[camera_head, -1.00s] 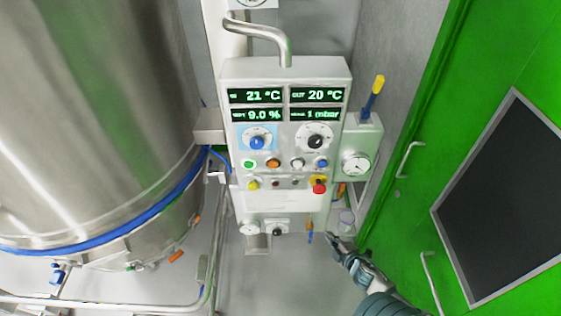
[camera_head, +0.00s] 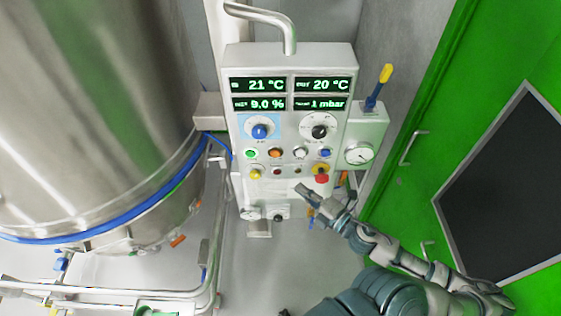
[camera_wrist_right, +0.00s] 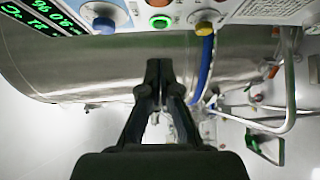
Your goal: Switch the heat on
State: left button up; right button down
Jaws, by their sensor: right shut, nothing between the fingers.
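The pale control panel (camera_head: 290,62) stands in the middle of the head view with green-lit readouts. Below them are a blue knob (camera_head: 260,131) on a light-blue patch and a black knob (camera_head: 319,131). Lower rows hold a green button (camera_head: 251,154), an orange button (camera_head: 275,153), a yellow knob (camera_head: 256,173) and a red knob (camera_head: 321,178) on yellow. I cannot read which control is for heat. My right gripper (camera_head: 306,190) is shut and empty, in front of the panel's lower part, below the button rows. In the wrist view its fingers (camera_wrist_right: 160,72) point toward the panel edge. My left gripper is not in view.
A large steel vessel (camera_head: 90,110) with a blue band fills the left. A gauge box (camera_head: 365,130) with a yellow-and-blue handle adjoins the panel's right side. A green door (camera_head: 430,190) stands at the right. Steel pipes (camera_head: 110,293) run low at the left.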

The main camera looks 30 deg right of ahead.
aim_at(276, 153)
jog(key=w+b, duration=0.1)
jog(key=w, duration=1.2)
jog(key=shift+f, duration=0.1)
jog(key=shift+d, duration=0.1)
